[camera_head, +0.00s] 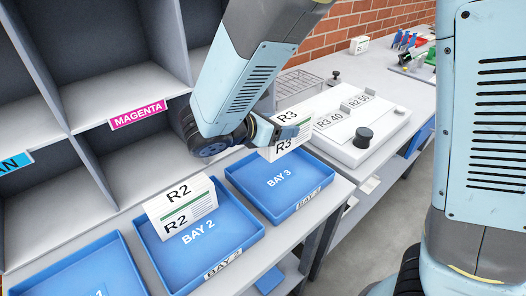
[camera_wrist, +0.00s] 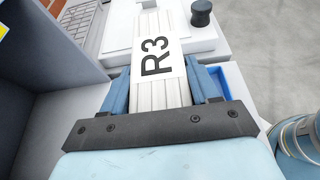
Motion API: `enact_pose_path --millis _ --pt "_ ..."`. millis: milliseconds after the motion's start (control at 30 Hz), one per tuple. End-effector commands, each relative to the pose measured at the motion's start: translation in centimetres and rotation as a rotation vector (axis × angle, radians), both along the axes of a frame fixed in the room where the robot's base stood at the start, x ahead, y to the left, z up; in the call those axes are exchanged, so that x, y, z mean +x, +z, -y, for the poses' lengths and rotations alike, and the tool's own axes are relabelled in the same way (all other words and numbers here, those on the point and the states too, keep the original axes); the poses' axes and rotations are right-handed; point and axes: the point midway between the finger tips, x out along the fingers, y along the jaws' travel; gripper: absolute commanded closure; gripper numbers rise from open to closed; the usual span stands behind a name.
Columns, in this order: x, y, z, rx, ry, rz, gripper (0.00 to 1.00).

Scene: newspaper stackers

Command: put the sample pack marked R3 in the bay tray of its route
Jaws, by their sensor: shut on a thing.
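A white sample pack marked R3 (camera_head: 290,138) is held above the tray marked BAY 3 (camera_head: 250,203), near its back edge. My gripper (camera_head: 268,132) is shut on it. In the wrist view the R3 pack (camera_wrist: 156,62) lies between the two blue fingers of my gripper (camera_wrist: 162,88). The BAY 3 tray is blue and looks empty in the part I see. In the wrist view only a small blue strip of a tray (camera_wrist: 238,80) shows beside the right finger.
The BAY 2 tray (camera_head: 245,243) holds a pack marked R2 (camera_head: 180,208). Another blue tray (camera_head: 78,272) is at lower left. Grey shelves with a MAGENTA label (camera_head: 138,114) stand behind. A white device (camera_head: 350,150) with a black knob and cards reading R3 40 and R2 50 is at right.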

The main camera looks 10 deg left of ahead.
Motion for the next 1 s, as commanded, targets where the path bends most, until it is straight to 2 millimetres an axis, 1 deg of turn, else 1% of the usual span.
enact_pose_path --millis 33,200,400,667,700,900,1000 --pt "0.0 -0.8 -0.5 -0.004 0.001 -0.001 0.93" --pt "0.0 -2.9 -2.2 -0.005 -0.001 0.0 0.93" --pt "0.0 -4.6 -3.6 -0.003 -0.001 0.0 0.93" --pt "0.0 -5.4 -4.3 -0.002 -0.001 0.0 0.93" --pt "0.0 -5.7 -4.6 -0.003 -0.001 -0.001 0.93" --pt "0.0 -8.2 -4.5 -0.004 -0.001 -0.001 0.93" --pt "0.0 -8.6 -4.4 -0.002 -0.001 0.0 0.93"
